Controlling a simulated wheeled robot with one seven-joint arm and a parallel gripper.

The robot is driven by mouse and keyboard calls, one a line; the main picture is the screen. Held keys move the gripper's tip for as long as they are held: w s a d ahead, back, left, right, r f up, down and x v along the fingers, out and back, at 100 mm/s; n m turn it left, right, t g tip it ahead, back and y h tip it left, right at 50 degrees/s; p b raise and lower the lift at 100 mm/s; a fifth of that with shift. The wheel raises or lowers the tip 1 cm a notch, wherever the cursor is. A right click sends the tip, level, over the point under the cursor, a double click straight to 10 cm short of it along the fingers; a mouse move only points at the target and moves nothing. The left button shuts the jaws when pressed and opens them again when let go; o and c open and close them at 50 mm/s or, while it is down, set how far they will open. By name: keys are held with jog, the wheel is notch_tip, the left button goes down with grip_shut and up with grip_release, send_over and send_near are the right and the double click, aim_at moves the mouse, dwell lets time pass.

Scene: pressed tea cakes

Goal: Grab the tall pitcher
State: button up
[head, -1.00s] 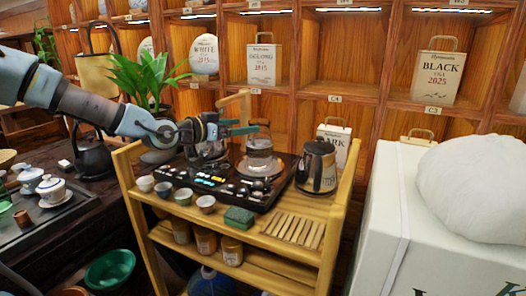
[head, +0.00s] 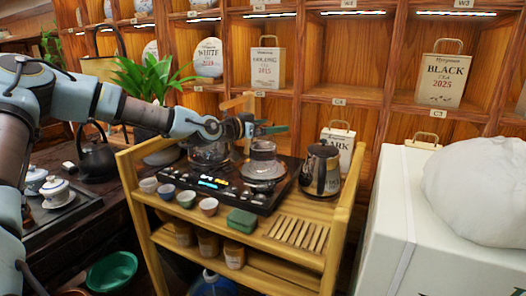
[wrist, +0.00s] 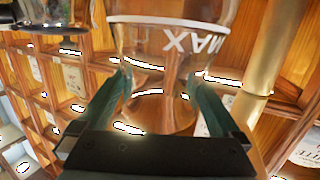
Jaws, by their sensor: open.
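A tall metallic pitcher (head: 319,170) with a dark handle stands upright at the right of the cart's top. A clear glass vessel (head: 263,162) stands left of it on the black tea tray. My gripper (head: 268,129) is open at the top of this glass vessel, left of the metallic pitcher and apart from it. In the wrist view my open fingers (wrist: 160,100) frame a clear glass vessel (wrist: 165,65) marked "MAX", seen upside down. Whether the fingers touch the glass, I cannot tell.
A second glass kettle (head: 208,150) sits on the tray (head: 225,184) at the left. Small cups (head: 186,198), a green box (head: 241,221) and a slatted wooden rack (head: 297,233) lie in front. A wooden post (head: 238,101) rises behind. A white box (head: 430,215) stands right of the cart.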

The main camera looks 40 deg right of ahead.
grip_shut()
dwell(0.8)
